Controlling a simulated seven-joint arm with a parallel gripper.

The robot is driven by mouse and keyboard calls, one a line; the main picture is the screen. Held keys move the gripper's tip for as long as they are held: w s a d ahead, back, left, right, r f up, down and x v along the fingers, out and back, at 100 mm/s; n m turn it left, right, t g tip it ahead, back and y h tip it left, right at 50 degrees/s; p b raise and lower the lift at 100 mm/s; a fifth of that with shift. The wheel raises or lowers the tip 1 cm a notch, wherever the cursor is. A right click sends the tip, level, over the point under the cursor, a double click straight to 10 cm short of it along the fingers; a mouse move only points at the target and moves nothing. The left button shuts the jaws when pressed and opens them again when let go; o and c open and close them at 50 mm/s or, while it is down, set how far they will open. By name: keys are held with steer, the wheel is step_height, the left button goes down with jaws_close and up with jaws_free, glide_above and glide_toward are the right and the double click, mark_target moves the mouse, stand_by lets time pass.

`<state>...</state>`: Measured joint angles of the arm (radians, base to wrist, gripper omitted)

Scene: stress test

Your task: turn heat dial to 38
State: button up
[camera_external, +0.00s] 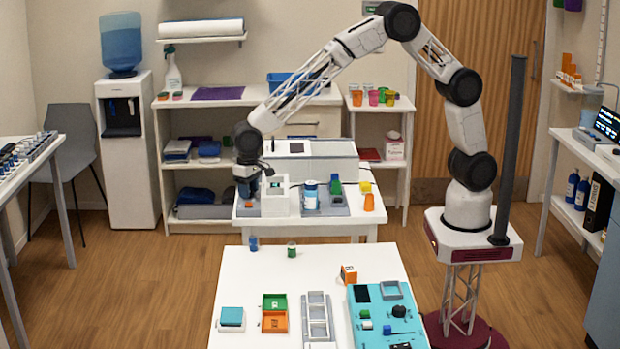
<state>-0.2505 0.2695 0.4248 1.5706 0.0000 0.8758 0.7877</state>
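My gripper (247,187) points down at the left end of the back work table, close to the left side of a small white box with a dark display (275,187). The fingers are dark and small, so their opening and any contact cannot be made out. No dial marked as heat can be read. A teal panel (372,331) on the front table carries a black round knob (399,311) and other small controls. My gripper is far from this panel. Any number or pointer setting is too small to read.
A blue-and-white jar (310,195) and an orange cup (369,202) stand right of the box. A large white unit (325,165) stands behind. Trays (318,312) and small coloured boxes lie on the front table (240,275), whose left rear part is mostly clear.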

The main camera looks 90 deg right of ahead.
mark_target(251, 190)
steer(key=shift+r, duration=3.9)
steer(key=shift+s+d+r, duration=0.25)
steer(key=shift+s+r, duration=0.05)
steer(key=shift+r, duration=0.05)
steer(key=s+d+r+n, duration=0.1)
steer(key=s+d+r, duration=0.4)
steer(key=s, duration=0.3)
steer(key=s+d+r+n+t, duration=0.1)
steer(key=s+d+r, duration=0.3)
steer(key=s, duration=0.5)
steer(key=s+d+r+n, duration=0.1)
steer(key=s+d+r, duration=0.4)
steer(key=s, duration=0.3)
steer(key=s+d+f+n, duration=0.1)
steer(key=s+d, duration=0.2)
steer(key=s, duration=1.1)
steer(key=s+d+f+n+t, duration=0.1)
steer(key=s+d, duration=0.3)
steer(key=s, duration=0.9)
steer(key=shift+s+f+n+t, duration=0.25)
steer(key=shift+s+n+t, duration=0.1)
steer(key=shift+n, duration=0.15)
